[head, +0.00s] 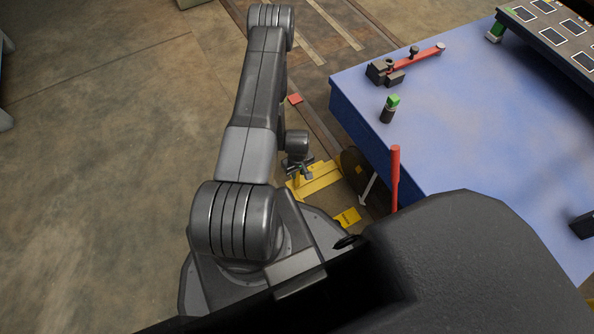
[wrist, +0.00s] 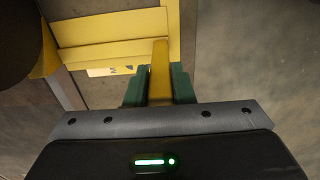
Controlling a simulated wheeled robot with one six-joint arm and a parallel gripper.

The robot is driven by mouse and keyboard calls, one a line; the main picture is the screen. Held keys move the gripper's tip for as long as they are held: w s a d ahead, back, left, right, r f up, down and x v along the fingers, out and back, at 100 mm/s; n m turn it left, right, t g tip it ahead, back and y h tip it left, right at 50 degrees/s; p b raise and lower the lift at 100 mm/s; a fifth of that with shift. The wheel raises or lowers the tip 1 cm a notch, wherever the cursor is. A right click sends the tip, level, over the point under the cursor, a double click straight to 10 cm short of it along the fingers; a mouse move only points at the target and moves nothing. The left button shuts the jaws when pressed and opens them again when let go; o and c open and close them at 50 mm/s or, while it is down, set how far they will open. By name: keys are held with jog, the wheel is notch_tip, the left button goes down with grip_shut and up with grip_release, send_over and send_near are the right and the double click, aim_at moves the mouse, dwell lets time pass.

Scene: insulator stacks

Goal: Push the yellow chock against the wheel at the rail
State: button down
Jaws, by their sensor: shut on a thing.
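The yellow chock (head: 318,180) sits low on the floor by the rail, left of the wheel (head: 352,172). In the wrist view its broad yellow body (wrist: 115,40) lies ahead of my gripper (wrist: 159,85). An upright yellow handle (wrist: 160,68) stands between the green fingers, and they are shut on it. In the head view my gripper (head: 297,172) is small and partly hidden by my arm. A dark round part, seemingly the wheel (wrist: 14,40), shows at the upper left of the wrist view. I cannot tell whether chock and wheel touch.
A blue cart deck (head: 450,130) stands right of the wheel, with a red-handled tool (head: 415,62) and a green-topped item (head: 389,108) on it. A red lever (head: 395,178) rises at its edge. Another yellow piece (head: 347,217) lies nearer me. The floor at left is clear.

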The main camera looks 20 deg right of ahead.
jog(key=shift+s, duration=0.1)
jog(key=c, duration=1.2)
grip_release()
jog(key=shift+o, duration=0.2)
notch_tip(320, 180, up, 22)
jog(key=p, duration=0.8)
jog(key=shift+f, duration=0.15)
notch_tip(320, 180, down, 8)
jog(key=b, duration=0.4)
